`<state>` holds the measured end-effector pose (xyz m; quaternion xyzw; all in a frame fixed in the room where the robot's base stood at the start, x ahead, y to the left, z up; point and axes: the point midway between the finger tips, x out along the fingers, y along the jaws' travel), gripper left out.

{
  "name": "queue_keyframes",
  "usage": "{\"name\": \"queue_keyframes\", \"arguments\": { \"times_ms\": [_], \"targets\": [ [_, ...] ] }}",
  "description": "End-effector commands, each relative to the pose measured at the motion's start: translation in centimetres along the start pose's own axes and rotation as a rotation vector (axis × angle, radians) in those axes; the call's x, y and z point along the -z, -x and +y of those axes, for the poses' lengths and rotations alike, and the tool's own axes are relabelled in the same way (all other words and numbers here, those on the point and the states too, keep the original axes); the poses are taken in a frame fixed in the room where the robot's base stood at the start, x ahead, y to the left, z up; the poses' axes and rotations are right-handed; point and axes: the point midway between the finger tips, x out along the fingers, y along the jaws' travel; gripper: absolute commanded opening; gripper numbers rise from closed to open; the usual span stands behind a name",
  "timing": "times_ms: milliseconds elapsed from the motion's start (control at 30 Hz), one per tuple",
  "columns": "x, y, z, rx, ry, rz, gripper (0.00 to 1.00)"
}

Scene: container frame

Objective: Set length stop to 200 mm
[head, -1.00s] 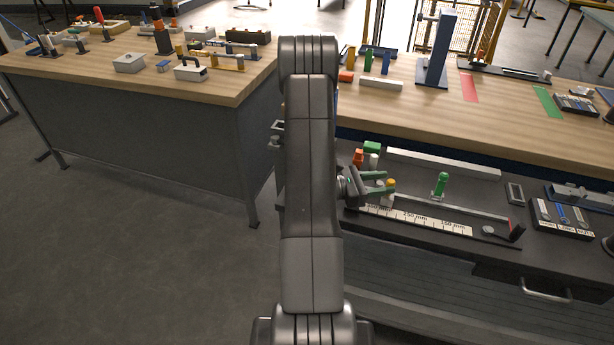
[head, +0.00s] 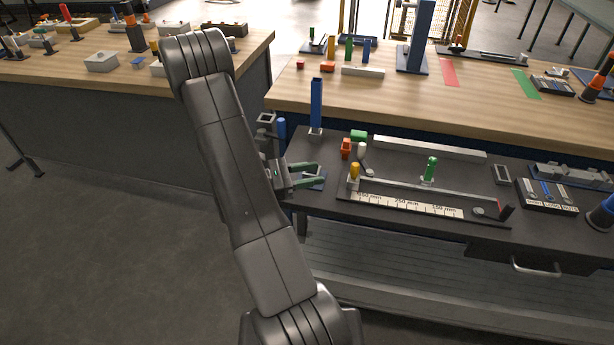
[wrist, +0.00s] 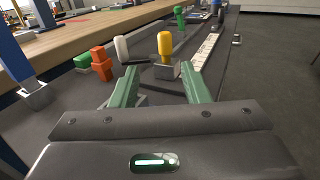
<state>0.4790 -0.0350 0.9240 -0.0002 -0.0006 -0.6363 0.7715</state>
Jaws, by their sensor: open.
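The length scale (head: 425,207) is a white printed strip along the front of a dark rail fixture on the lower bench. A green-knobbed post (head: 430,169) stands farther right along the rail. My gripper (head: 322,175) is open and empty, left of the yellow knob and apart from it. Its green fingers (wrist: 160,82) point toward the block in the wrist view.
Orange (head: 346,149), white (head: 361,151) and green (head: 359,135) pieces stand just behind the yellow knob. A blue post (head: 316,104) stands close behind my gripper. A black knob (head: 507,211) is at the rail's right end. A long pale bar (head: 430,148) lies behind the rail.

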Motion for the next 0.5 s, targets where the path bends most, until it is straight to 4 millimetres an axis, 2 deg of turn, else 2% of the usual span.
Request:
{"name": "queue_keyframes", "arguments": {
  "times_ms": [133,500],
  "targets": [
    [0.02,0.68,-0.03,0.001,0.000,0.001,0.42],
    [0.13,0.76,-0.02,0.001,0.000,0.001,0.41]
  ]
}}
